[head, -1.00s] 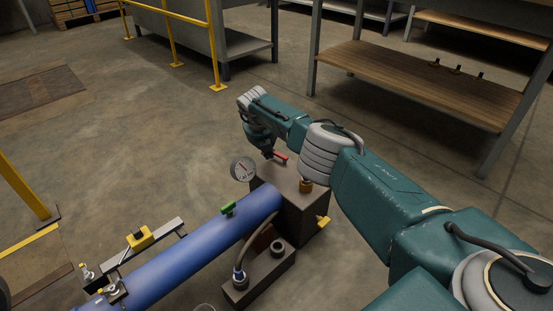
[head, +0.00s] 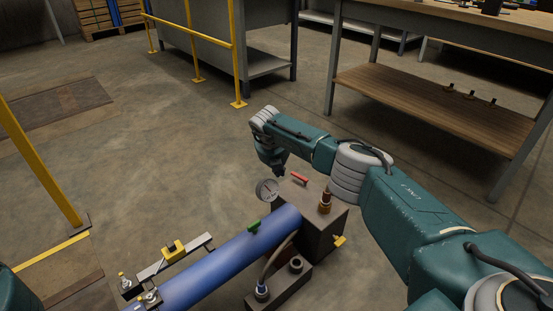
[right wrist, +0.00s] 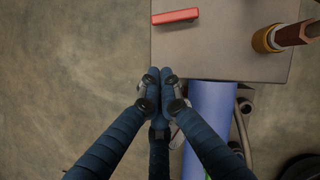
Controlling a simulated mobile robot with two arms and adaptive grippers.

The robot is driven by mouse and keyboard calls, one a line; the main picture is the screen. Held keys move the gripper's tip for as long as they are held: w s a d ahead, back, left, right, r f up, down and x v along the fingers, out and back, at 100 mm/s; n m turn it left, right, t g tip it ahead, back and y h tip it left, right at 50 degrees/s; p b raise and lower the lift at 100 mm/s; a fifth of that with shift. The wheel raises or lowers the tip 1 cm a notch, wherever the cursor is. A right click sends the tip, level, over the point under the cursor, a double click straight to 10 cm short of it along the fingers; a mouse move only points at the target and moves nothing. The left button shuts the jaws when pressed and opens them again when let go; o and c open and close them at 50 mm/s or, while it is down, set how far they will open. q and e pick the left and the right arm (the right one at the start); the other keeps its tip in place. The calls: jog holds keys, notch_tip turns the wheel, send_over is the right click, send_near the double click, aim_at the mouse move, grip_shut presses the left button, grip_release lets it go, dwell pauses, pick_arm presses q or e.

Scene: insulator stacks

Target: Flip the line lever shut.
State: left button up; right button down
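A red lever (head: 300,178) lies flat on top of the dark box (head: 322,232) at the end of the blue pipe (head: 225,262). A green lever (head: 254,225) sits on the pipe, and a yellow handle (head: 340,240) is on the box's right side. No label shows which is the line lever. My right gripper (head: 281,173) is just left of the red lever, apart from it. In the right wrist view its fingertips (right wrist: 160,74) are together and empty, beside the box's edge, with the red lever (right wrist: 175,16) ahead. My left gripper is out of view.
A round gauge (head: 266,190) stands close to my right gripper. A brass fitting (head: 325,201) rises from the box. A yellow-handled part (head: 173,249) is on a grey bar left of the pipe. Floor beyond the box is clear up to a workbench (head: 430,105).

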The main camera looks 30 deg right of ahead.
jog(key=shift+p+v, duration=0.65)
jog(key=shift+v, duration=0.95)
jog(key=shift+w+a, duration=0.15)
jog(key=shift+w, duration=0.05)
